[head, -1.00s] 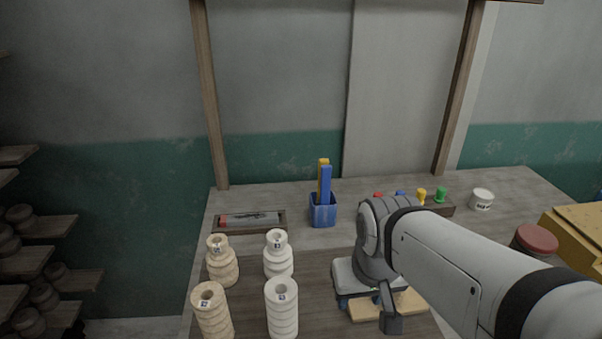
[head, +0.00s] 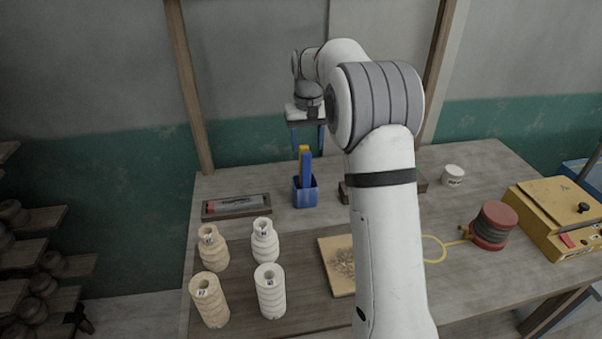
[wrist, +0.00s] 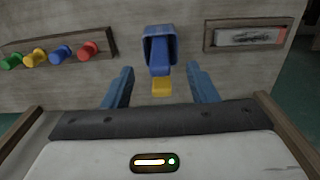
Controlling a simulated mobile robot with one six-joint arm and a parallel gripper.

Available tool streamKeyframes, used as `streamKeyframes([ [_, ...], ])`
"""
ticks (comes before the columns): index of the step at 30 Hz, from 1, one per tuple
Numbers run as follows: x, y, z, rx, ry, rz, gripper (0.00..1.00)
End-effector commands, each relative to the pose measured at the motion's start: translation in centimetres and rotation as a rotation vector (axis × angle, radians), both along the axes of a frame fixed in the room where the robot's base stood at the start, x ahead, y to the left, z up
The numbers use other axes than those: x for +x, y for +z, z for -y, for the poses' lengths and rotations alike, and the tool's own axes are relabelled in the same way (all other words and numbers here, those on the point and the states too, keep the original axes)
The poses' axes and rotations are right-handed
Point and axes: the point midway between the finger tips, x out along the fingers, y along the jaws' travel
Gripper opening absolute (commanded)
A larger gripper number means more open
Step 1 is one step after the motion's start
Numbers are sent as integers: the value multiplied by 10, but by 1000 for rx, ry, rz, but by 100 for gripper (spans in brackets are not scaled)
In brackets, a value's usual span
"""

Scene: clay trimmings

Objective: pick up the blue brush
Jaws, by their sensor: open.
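In the wrist view, the cup (wrist: 160,38), blue handle (wrist: 160,62) and yellow end (wrist: 162,88) lie between the open fingers of my gripper (wrist: 160,69). No contact shows.
A framed tray (head: 237,207) lies left of the cup. A rack with coloured pegs (wrist: 60,52) is partly hidden by my arm in the head view. Several ringed clay columns (head: 270,290) stand in front. A wooden board (head: 337,262) holds trimmings. A yellow box (head: 560,215) is right.

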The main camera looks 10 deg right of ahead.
Motion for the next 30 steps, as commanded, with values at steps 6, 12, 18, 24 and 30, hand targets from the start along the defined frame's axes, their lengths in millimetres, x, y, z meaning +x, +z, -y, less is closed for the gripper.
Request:
streamKeyframes([
  [6,14,-13,0,0,0,-12,53],
  [12,15,-34,0,0,0,-11,53],
  [18,20,-62,2,0,0,-13,53],
  [24,19,-82,1,0,1,-9,53],
  [30,20,-83,1,0,1,-8,53],
])
